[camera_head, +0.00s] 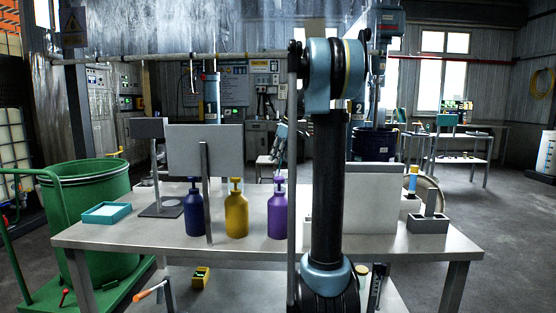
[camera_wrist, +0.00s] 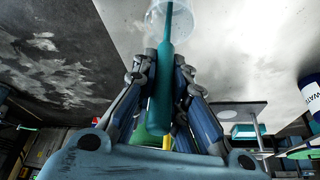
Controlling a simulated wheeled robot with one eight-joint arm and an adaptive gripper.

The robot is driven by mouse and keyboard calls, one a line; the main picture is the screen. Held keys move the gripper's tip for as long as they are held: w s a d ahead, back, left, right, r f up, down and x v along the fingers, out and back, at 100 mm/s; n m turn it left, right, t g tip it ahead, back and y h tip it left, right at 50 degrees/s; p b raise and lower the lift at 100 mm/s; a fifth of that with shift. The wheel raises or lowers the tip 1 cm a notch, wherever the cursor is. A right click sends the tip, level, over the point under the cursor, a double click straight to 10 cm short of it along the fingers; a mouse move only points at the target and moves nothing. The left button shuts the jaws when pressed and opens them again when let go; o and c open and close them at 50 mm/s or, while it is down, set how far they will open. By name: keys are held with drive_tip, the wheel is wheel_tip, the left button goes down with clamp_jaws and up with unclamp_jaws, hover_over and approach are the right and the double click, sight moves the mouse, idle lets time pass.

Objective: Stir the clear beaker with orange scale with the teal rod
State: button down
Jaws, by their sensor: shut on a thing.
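In the wrist view my gripper (camera_wrist: 168,68) is shut on the teal rod (camera_wrist: 160,105), with a finger on each side of its thick part. The thin end of the rod points to the top edge, where it overlaps a clear beaker (camera_wrist: 184,20). The end seems to be within the beaker's outline, but I cannot tell how deep. Only part of the beaker shows, and I cannot make out an orange scale. In the head view I cannot make out the rod or the beaker; my arm covers the middle.
The head view shows a steel table (camera_head: 130,235) with blue (camera_head: 195,213), yellow (camera_head: 237,215) and purple (camera_head: 278,215) bottles, a teal tray (camera_head: 106,212) at left and a grey holder (camera_head: 429,222) at right. Upright panels (camera_head: 222,150) stand behind. A green drum (camera_head: 90,200) is at left.

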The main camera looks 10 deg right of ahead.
wheel_tip(320, 180, up, 10)
drive_tip(key=shift+r, duration=0.2)
idle(1.4)
idle(0.8)
drive_tip(key=shift+r, duration=2.5)
